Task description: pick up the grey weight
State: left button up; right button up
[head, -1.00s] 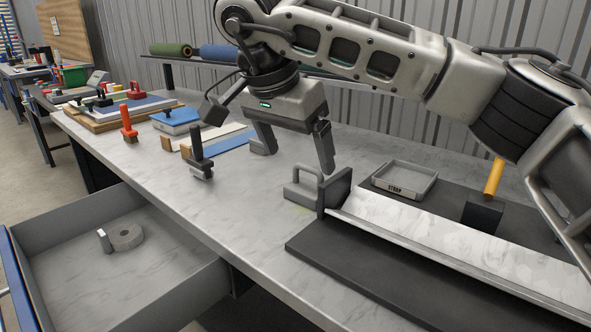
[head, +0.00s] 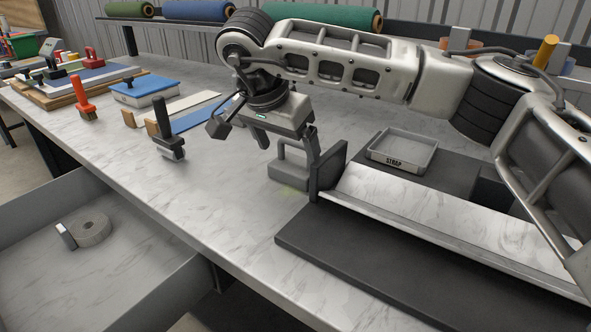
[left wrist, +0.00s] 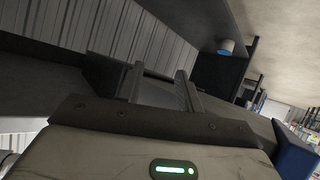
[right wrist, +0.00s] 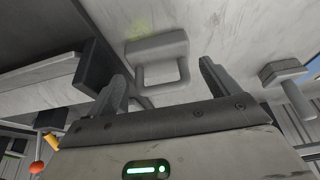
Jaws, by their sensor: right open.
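The grey weight (head: 289,174), a block with a loop handle, stands on the bench beside the dark end plate of the long trough. It also shows in the right wrist view (right wrist: 158,47), with its handle towards my gripper. My right gripper (head: 287,146) is open and empty over the weight. In the right wrist view its two fingers (right wrist: 164,78) lie either side of the handle, apart from it. My left gripper (left wrist: 160,74) shows only in the left wrist view, with its fingers apart and nothing between them.
A trough (head: 440,222) on a black base and a STRAP tray (head: 403,153) stand right of the weight. A dark-handled tool (head: 168,135) stands to its left. An open drawer (head: 110,275) holds a tape roll (head: 93,230). Bare bench lies in front.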

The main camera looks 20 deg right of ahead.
aim_at(294, 164)
jog(key=x, duration=0.5)
jog(key=shift+d, duration=0.15)
jog(key=c, duration=1.3)
jog(key=shift+r, duration=0.15)
jog(key=shift+c, duration=1.3)
